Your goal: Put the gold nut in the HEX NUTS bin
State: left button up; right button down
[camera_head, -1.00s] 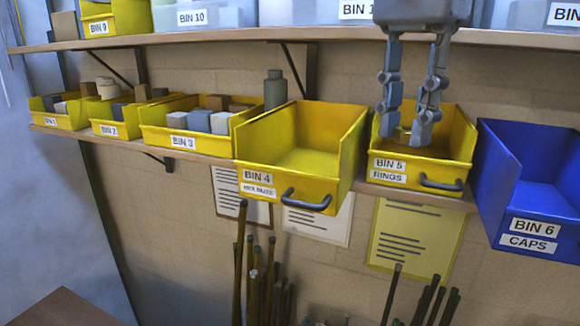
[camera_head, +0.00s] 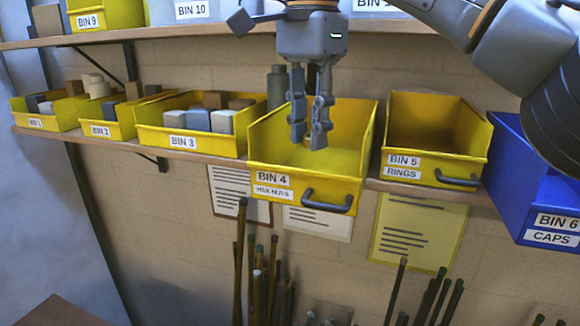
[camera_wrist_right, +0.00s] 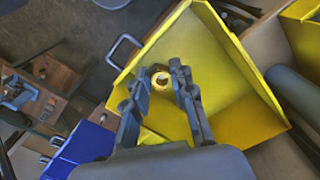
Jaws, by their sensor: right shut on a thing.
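My right gripper (camera_head: 309,140) points down over the yellow BIN 4 (camera_head: 305,188), whose small label appears to read HEX NUTS. The gold nut (camera_wrist_right: 161,79) shows in the right wrist view as a gold ring between the fingertips of my right gripper (camera_wrist_right: 159,78), which is shut on it. The nut is not clearly seen in the head view, where the fingers hide it. The yellow bin (camera_wrist_right: 225,85) lies behind the fingers in the wrist view, and its bare inside shows. My left gripper is not in view.
BIN 5 RINGS (camera_head: 430,170) stands right of BIN 4 and looks empty. The blue BIN 6 CAPS (camera_head: 545,225) is farther right, partly behind my arm. BIN 3 (camera_head: 190,142) with blocks is on the left. The upper shelf (camera_head: 170,40) runs above.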

jog(key=w+a+f, duration=0.1)
jog(key=f, duration=0.1)
jog(key=w+a+f, duration=0.1)
jog(key=a, duration=0.1)
jog(key=shift+w+a+f, duration=0.2)
jog(key=shift+f, duration=0.3)
jog(key=shift+w+f, duration=0.15)
jog(key=shift+f, duration=0.25)
notch_tip(320, 180, down, 2)
jog(key=shift+d, duration=0.15)
jog(key=shift+f, duration=0.3)
jog(key=shift+w+f, duration=0.1)
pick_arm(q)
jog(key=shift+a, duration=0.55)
